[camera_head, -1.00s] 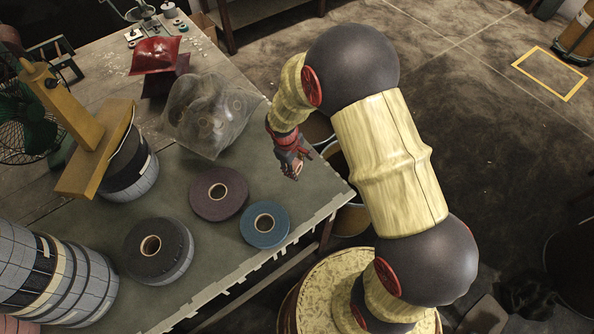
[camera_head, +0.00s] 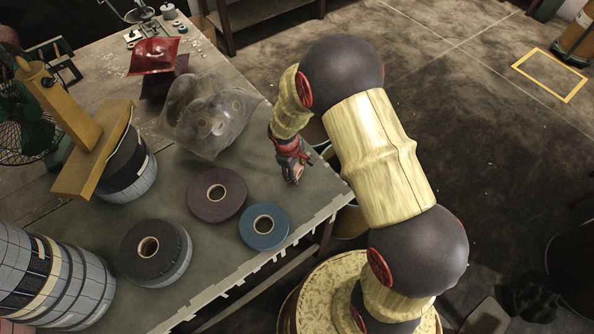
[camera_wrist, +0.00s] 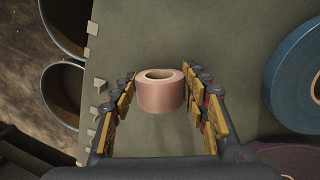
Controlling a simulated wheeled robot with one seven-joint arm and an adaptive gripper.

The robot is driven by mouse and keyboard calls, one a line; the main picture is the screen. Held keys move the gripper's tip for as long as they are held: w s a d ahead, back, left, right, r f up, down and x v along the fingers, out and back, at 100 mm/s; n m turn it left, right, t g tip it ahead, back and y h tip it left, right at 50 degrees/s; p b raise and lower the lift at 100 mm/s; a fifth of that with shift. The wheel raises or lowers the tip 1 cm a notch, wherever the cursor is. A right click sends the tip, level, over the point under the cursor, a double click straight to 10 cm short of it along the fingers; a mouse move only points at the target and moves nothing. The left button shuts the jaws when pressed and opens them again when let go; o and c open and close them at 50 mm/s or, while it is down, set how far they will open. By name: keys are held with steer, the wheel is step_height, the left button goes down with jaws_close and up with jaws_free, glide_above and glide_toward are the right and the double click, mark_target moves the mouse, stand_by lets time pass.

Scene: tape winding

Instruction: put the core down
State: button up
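The core is a small pinkish roll with a pale inner ring and an open hole (camera_wrist: 161,98), seen in the wrist view between the two fingers of my gripper (camera_wrist: 159,82). The yellow-padded fingers lean in toward its sides, and the tips appear to close on it. I cannot tell whether its base touches the table top.
A teal tape roll (camera_head: 280,229), a purple roll (camera_head: 216,210) and a black roll (camera_head: 170,268) lie left of my gripper. A clear bag (camera_head: 208,118) sits behind them. The toothed table edge is close, with buckets (camera_wrist: 60,88) below. Green surface around the core is clear.

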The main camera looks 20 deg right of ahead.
steer(key=o, duration=0.3)
